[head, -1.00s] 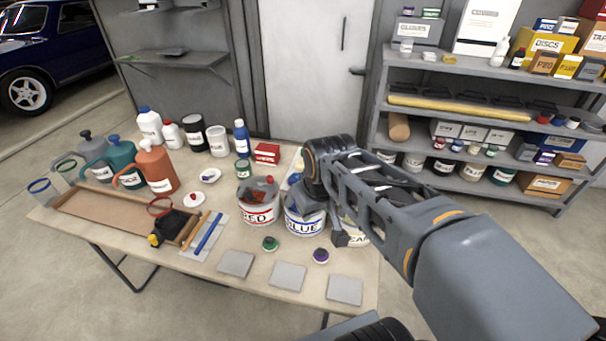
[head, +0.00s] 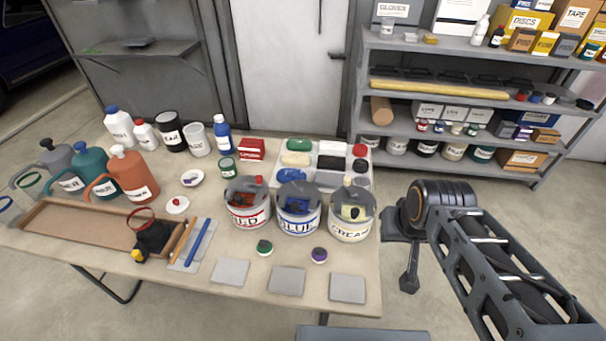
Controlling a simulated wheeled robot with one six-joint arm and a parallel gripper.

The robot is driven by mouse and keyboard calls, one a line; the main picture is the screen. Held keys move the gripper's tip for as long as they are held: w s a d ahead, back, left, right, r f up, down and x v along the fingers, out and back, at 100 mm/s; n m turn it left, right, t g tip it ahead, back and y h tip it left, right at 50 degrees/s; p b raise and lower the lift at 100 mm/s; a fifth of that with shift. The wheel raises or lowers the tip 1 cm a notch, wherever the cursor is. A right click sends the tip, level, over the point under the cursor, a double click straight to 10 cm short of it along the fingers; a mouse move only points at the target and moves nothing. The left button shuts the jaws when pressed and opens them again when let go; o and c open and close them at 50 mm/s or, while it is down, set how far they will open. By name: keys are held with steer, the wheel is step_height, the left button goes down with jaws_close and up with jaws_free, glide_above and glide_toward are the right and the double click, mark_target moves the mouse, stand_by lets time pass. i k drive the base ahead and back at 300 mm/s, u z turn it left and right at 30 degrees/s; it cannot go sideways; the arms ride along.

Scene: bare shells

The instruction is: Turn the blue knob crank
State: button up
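Three white pots with grey crank lids stand in a row on the table. They are the RED pot (head: 246,217), the BLUE pot (head: 299,224) and the CREAM pot (head: 350,232). Blue paint shows inside the BLUE pot, under its grey crank lid (head: 297,191); the crank's knob is too small to make out clearly. My gripper (head: 404,262) hangs off the table's right edge, right of the CREAM pot and apart from all pots. It appears to hold nothing. A grey finger points down, but its opening is not clear from this angle.
The grey shelf unit (head: 470,140) stands behind my arm.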

mark_target(293, 174)
steer(key=z, duration=0.1)
steer(key=k, duration=1.45)
steer(key=u, duration=0.75)
steer(key=i, duration=1.45)
steer(key=z, duration=0.05)
